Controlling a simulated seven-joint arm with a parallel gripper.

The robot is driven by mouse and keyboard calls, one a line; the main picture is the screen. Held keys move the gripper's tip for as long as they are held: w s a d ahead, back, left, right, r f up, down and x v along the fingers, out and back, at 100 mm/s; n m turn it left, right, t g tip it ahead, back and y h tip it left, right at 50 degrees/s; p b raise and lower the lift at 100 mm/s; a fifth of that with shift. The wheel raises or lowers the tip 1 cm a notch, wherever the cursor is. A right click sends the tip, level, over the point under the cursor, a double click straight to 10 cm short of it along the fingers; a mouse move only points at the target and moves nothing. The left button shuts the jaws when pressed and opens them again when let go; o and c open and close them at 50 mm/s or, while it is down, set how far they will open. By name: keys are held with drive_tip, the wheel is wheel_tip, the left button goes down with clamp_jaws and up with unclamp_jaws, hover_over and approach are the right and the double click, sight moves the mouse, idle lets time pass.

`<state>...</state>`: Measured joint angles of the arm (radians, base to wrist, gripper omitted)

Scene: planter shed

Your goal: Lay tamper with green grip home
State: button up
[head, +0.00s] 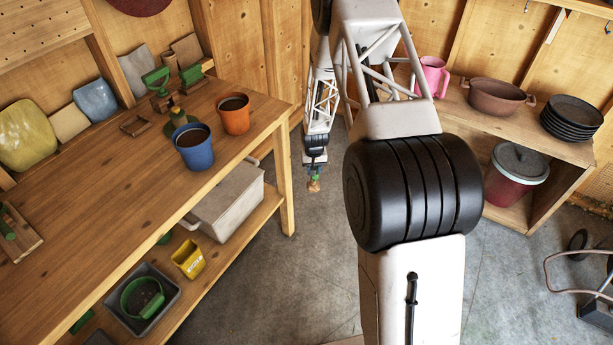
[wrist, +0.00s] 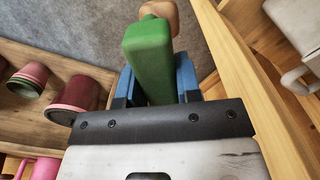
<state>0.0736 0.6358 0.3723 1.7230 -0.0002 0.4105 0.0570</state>
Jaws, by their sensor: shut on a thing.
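The tamper with the green grip (wrist: 147,58) is in my gripper (wrist: 152,88). Its green grip lies between the two blue fingers, and its tan wooden end (wrist: 160,14) points away from the wrist. In the head view my gripper (head: 315,166) hangs over the floor, right of the workbench (head: 110,190). The tamper (head: 314,185) shows small below it, clear of any surface. A wooden holder with a green-handled thing (head: 18,235) sits at the bench's left end. I cannot tell which spot is the tamper's home.
A blue pot (head: 194,150) and an orange pot (head: 233,116) stand on the bench, near green tools (head: 157,82) and a small wooden frame (head: 135,125). A grey bin (head: 228,200) is on the lower shelf. The bench's front middle is clear. Another shelf unit (head: 565,145) stands right.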

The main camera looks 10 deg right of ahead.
drive_tip(key=w+d+r+m, duration=0.3)
drive_tip(key=w+r, duration=0.5)
drive_tip(key=r, duration=0.4)
drive_tip(key=w+a+r+m, duration=0.2)
drive_tip(key=a+r, duration=0.1)
drive_tip(key=r, duration=0.6)
drive_tip(key=w+a+r+m, duration=0.1)
drive_tip(key=w+a+r, duration=0.25)
drive_tip(key=r, duration=0.55)
drive_tip(key=w+a+r+m, duration=0.2)
drive_tip(key=a+r, duration=0.1)
drive_tip(key=r, duration=0.6)
drive_tip(key=s+a+r, duration=0.2)
drive_tip(key=a+r, duration=0.5)
drive_tip(key=a, duration=0.4)
drive_tip(key=s+a+r+m, duration=0.1)
drive_tip(key=s+a+r, duration=0.1)
drive_tip(key=a+r, duration=0.75)
drive_tip(key=s+a+r, duration=0.2)
drive_tip(key=a+r, duration=0.3)
drive_tip(key=a, duration=0.8)
drive_tip(key=w+a+f+n, duration=0.1)
drive_tip(key=a+f, duration=1.6)
drive_tip(key=a, duration=0.4)
drive_tip(key=shift+w, duration=0.2)
